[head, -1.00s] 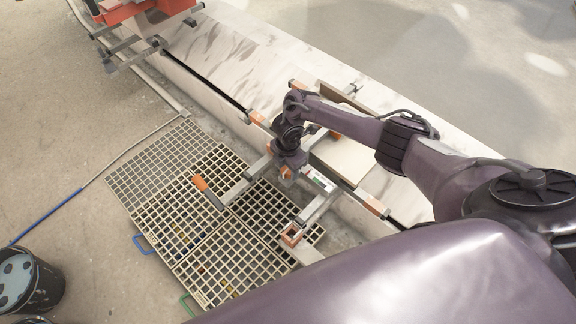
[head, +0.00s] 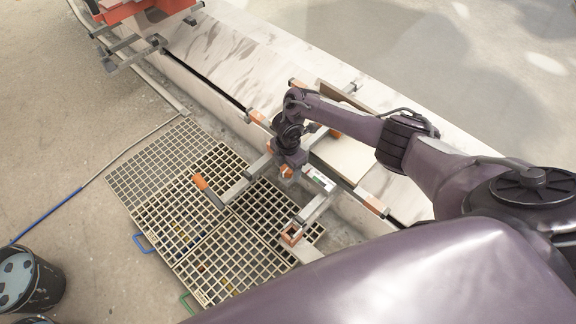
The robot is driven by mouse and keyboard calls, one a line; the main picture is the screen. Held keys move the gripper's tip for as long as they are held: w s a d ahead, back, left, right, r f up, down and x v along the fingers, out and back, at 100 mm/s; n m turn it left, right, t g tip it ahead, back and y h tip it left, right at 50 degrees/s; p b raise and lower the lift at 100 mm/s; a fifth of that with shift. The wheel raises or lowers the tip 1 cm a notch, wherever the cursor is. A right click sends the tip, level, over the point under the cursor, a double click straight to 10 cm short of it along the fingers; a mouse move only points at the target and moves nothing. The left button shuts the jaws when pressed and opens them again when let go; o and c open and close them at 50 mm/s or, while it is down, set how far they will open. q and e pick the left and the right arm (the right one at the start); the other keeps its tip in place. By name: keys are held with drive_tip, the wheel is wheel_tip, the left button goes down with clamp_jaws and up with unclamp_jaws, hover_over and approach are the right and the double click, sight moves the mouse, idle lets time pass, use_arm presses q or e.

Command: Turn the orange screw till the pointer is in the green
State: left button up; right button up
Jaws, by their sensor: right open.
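My right gripper (head: 287,174) is open and points down over the clamp frame in the middle of the head view. A small orange part (head: 286,171), likely the orange screw, shows at its fingertips. The wrist hides most of it, and I cannot tell whether the fingers touch it. Just right of the gripper, a small pale gauge (head: 320,180) with a bit of green sits on the frame. Its pointer is too small to read. My left gripper is not in view.
An orange-handled bar (head: 205,189) juts out over the floor grating (head: 205,262). Orange-tipped frame bars and a pale board (head: 343,157) lie around my wrist. A black bucket (head: 38,285) stands at lower left; an orange machine (head: 128,10) is at upper left.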

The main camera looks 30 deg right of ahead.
wheel_tip(320, 180, up, 8)
drive_tip(key=shift+f+p, duration=0.2)
drive_tip(key=shift+p, duration=0.45)
